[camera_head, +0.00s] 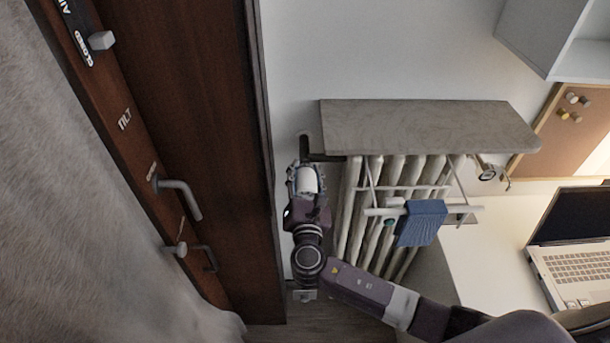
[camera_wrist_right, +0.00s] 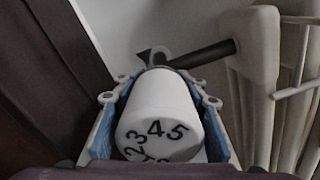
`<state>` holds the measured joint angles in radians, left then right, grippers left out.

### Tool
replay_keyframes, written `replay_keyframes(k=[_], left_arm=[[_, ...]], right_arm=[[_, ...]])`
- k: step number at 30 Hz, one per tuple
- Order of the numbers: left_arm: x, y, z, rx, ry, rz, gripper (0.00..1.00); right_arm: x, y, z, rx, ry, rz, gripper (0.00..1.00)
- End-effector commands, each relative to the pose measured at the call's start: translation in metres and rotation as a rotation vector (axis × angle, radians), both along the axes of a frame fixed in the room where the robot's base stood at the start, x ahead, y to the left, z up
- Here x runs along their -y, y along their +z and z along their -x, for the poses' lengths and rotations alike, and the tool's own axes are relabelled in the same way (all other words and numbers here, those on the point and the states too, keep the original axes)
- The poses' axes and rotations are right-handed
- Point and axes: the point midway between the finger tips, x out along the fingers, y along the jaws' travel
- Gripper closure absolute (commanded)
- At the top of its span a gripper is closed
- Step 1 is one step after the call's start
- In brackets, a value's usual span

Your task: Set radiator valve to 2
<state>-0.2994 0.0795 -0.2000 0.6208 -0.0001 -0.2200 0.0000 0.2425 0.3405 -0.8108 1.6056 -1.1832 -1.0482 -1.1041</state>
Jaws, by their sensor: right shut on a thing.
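The white radiator valve knob (camera_head: 308,180) is at the left end of the radiator (camera_head: 372,205), under the grey shelf. My right gripper (camera_head: 306,184) is around it, shut on it. In the right wrist view the knob (camera_wrist_right: 160,115) sits between the two blue-lined fingers of the gripper (camera_wrist_right: 160,112). Black numbers 2, 3, 4 and 5 show on its end face, with 4 near the top; the lower numbers are partly hidden. A dark pipe (camera_wrist_right: 200,54) runs from behind the knob toward the radiator. My left gripper is not in view.
A grey shelf (camera_head: 425,127) is just above the radiator. A drying rack with a blue cloth (camera_head: 421,222) hangs in front of it. A brown door or window frame (camera_head: 215,130) with handles stands close left of my gripper. A laptop (camera_head: 575,255) is on the desk at right.

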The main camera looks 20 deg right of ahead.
Motion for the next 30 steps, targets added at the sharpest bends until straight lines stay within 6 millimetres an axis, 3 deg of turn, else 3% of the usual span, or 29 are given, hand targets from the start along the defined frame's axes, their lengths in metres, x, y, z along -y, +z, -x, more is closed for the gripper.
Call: replay_keyframes(k=[3, 30], left_arm=[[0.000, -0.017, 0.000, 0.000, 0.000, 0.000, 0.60], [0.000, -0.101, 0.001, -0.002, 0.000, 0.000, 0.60]], right_arm=[[0.000, -0.006, 0.001, 0.031, -0.001, -0.109, 0.87], [0.002, -0.007, 0.001, 0.266, -0.005, -0.929, 0.87]])
